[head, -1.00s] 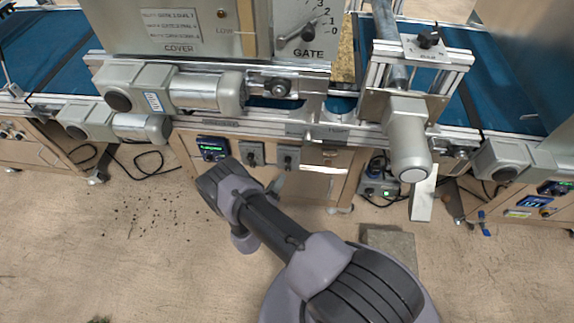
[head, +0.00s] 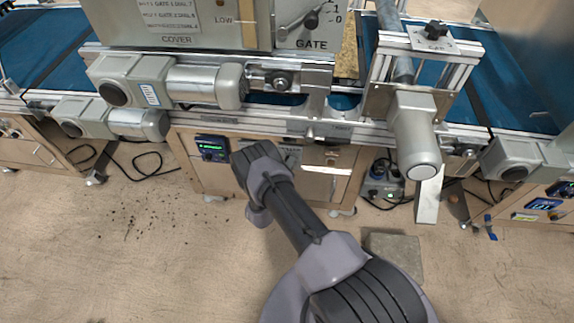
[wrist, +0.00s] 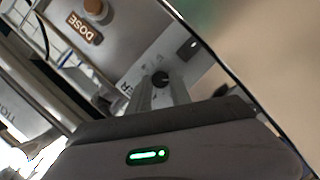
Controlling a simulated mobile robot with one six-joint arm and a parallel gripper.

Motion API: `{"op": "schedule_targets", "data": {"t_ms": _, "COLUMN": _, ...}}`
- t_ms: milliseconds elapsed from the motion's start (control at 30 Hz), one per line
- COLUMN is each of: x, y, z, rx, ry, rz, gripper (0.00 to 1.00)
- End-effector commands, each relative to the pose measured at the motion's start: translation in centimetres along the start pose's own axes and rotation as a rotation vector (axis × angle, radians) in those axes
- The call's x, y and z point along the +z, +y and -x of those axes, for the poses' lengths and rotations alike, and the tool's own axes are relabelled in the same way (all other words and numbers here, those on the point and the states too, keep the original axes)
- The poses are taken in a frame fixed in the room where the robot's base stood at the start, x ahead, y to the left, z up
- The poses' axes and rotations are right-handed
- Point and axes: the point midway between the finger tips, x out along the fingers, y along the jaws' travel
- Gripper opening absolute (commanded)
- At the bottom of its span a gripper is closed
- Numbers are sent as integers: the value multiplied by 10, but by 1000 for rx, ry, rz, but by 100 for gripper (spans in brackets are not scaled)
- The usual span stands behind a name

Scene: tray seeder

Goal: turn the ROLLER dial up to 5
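In the wrist view a small round black dial (wrist: 160,79) sits on a grey plate. Only the letters "ER" of its label (wrist: 125,88) show beside it; the rest is hidden, and its setting is too small to read. My gripper (wrist: 163,88) points at this dial. Its two grey fingers are apart, with the dial seen between and just beyond their tips. I cannot tell whether they touch it. In the head view my arm's end covers the front of the low cabinet, and the fingers and dial are hidden.
A brown knob (wrist: 95,8) with a "DOSE" label (wrist: 84,27) is at the upper left of the wrist view. In the head view, motors (head: 206,85) and a protruding roller motor (head: 414,140) overhang the cabinet. A blue-lit display (head: 212,148) is left of my arm.

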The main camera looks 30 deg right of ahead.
Motion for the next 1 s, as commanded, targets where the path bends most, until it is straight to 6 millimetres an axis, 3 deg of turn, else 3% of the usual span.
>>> {"op": "schedule_targets", "data": {"t_ms": 467, "x": 0, "y": 2, "z": 1, "rx": -25, "ry": 3, "rz": -75, "gripper": 0}}
{"op": "schedule_targets", "data": {"t_ms": 1000, "x": 2, "y": 6, "z": 0, "rx": -173, "ry": 25, "rz": -523, "gripper": 0}}
